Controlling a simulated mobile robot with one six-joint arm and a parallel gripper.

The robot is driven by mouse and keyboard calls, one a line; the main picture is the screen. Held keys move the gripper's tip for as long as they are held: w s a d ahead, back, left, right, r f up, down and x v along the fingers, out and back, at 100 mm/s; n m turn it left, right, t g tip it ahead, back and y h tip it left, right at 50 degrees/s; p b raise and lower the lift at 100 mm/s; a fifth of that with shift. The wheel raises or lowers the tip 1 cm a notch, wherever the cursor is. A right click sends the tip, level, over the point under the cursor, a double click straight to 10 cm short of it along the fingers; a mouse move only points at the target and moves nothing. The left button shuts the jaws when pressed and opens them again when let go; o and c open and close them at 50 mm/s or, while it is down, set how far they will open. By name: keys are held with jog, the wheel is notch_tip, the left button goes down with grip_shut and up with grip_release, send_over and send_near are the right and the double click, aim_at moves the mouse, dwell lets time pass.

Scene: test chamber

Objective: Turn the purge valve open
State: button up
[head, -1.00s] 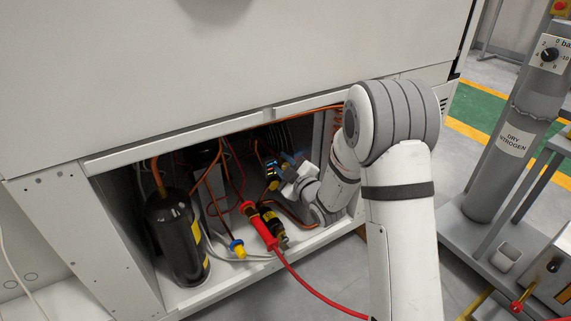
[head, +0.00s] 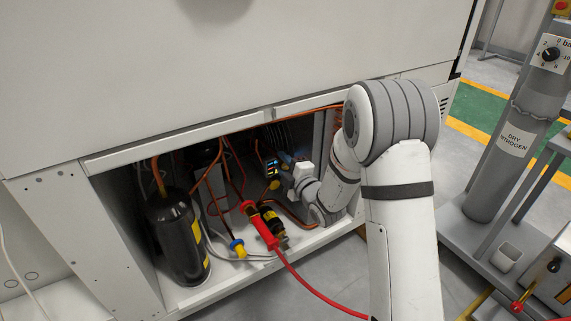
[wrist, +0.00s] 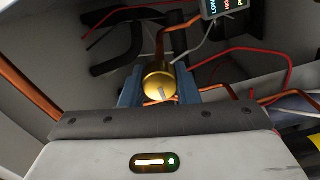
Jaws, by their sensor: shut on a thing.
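The purge valve appears to be a round brass knob (wrist: 158,86) with a slot mark on its face, at the end of a copper pipe in the wrist view. My gripper (wrist: 160,76) has its two blue fingers on either side of the knob and is shut on it. In the head view, my gripper (head: 282,164) is inside the open bay at the bottom of the white cabinet (head: 200,75). The knob is too small and covered to make out there.
Copper pipes and red wires run around the gripper. A small display (wrist: 216,8) is close above it.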

jog(key=shift+w+d+r, duration=0.1)
jog(key=o, duration=1)
jog(key=p+v, duration=0.2)
jog(key=v, duration=0.6)
